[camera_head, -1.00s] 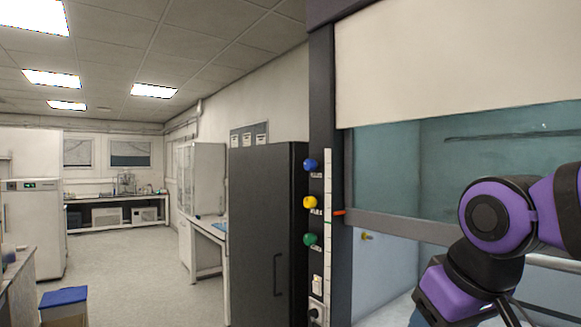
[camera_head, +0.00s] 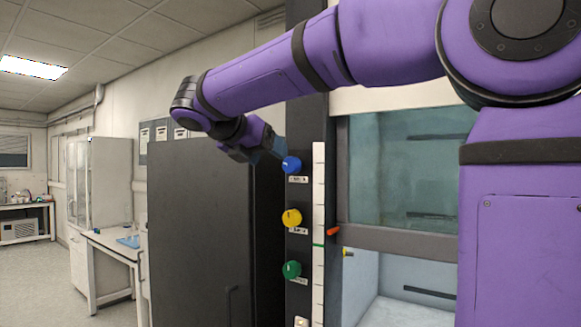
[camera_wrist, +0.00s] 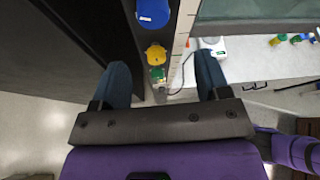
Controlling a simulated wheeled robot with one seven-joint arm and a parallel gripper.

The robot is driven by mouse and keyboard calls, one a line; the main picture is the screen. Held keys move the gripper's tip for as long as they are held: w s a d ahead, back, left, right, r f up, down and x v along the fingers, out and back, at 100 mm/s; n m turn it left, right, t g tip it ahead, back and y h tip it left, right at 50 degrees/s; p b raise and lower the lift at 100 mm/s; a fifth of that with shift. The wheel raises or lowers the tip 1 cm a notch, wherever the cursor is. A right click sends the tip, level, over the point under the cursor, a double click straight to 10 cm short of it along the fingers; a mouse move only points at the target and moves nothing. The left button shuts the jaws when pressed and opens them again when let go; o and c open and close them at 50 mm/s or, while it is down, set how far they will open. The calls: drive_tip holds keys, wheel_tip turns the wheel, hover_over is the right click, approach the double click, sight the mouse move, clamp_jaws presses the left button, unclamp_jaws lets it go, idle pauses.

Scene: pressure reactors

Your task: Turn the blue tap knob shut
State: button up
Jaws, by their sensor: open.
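The blue tap knob (camera_head: 291,165) is the top one of three round knobs on the dark post of the fume hood in the head view. In the wrist view the blue knob (camera_wrist: 153,13) shows at the top edge, partly cut off, ahead of the fingertips. My gripper (camera_wrist: 160,82) is open and empty, its two fingers wide apart. In the head view my gripper (camera_head: 268,146) is close to the blue knob, just to its left and above. I cannot tell whether a finger touches it.
A yellow knob (camera_head: 291,217) and a green knob (camera_head: 291,269) sit below on the same post. A tall dark cabinet (camera_head: 205,230) stands left of it. The hood sash (camera_head: 405,240) is to the right, with an orange handle (camera_head: 333,231) near the post.

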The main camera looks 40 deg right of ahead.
sight(288, 163)
drive_tip(key=shift+n+h, duration=0.3)
drive_tip(key=shift+n, duration=0.1)
drive_tip(key=x, duration=0.7)
drive_tip(key=w+r+x, duration=0.1)
drive_tip(key=x, duration=0.2)
drive_tip(key=shift+d+f, duration=0.1)
drive_tip(key=shift+d, duration=0.1)
drive_tip(key=c, duration=0.9)
